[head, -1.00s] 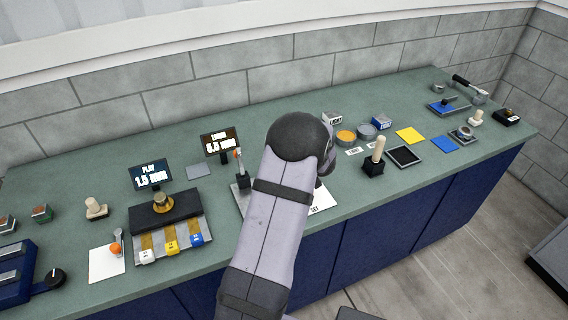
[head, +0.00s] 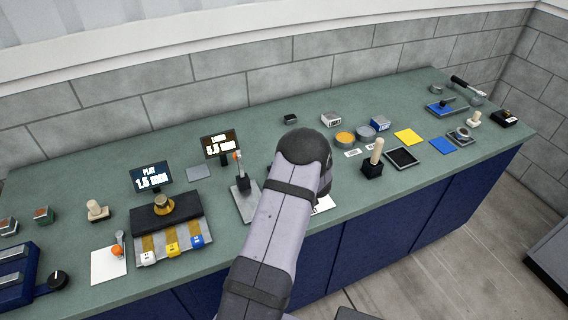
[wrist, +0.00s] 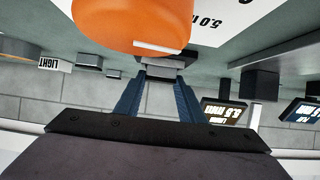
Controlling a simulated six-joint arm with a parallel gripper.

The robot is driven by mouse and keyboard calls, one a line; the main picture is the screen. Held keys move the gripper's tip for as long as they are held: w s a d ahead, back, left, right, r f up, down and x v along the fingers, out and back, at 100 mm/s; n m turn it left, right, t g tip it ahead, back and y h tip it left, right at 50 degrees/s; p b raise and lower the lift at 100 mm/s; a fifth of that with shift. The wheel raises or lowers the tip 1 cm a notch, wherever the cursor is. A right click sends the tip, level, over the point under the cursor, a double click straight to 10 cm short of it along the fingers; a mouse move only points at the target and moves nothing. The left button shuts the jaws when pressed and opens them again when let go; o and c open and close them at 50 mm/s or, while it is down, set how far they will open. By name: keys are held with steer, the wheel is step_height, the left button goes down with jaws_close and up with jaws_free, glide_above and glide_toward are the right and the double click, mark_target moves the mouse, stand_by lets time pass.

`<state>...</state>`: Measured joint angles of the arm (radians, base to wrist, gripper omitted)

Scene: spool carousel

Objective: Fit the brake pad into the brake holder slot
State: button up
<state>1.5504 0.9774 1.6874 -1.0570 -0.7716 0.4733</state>
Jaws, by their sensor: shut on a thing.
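In the wrist view, which is upside down, the blue fingers of my gripper (wrist: 163,78) are closed on a small grey block (wrist: 165,63), which looks like the brake pad. A large rounded orange part (wrist: 135,22) with a white strip is close to the block; whether they touch, I cannot tell. I cannot make out the brake holder slot in either view. In the head view my arm hides the gripper and the held block.
A white card (wrist: 215,25) lies beside the orange part. A lever stand (head: 247,199) and a dark screen (head: 221,143) are left of my arm.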

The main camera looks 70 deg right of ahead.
steer(key=shift+s+a+f+b, duration=0.1)
steer(key=shift+a+f+b, duration=0.1)
steer(key=shift+f+b, duration=0.35)
steer(key=o, duration=1.2)
steer(key=shift+f, duration=0.25)
steer(key=shift+a+f, duration=0.1)
steer(key=shift+r+p, duration=0.7)
steer(key=shift+r, duration=0.05)
steer(key=shift+s+a+b, duration=0.15)
steer(key=shift+a+b, duration=0.05)
steer(key=shift+b, duration=0.2)
steer(key=b+v, duration=0.1)
steer(key=v, duration=0.4)
steer(key=b+v, duration=0.1)
steer(key=v, duration=0.5)
steer(key=shift+s+d+r, duration=0.1)
steer(key=shift+d+r, duration=0.05)
steer(key=shift+r, duration=0.2)
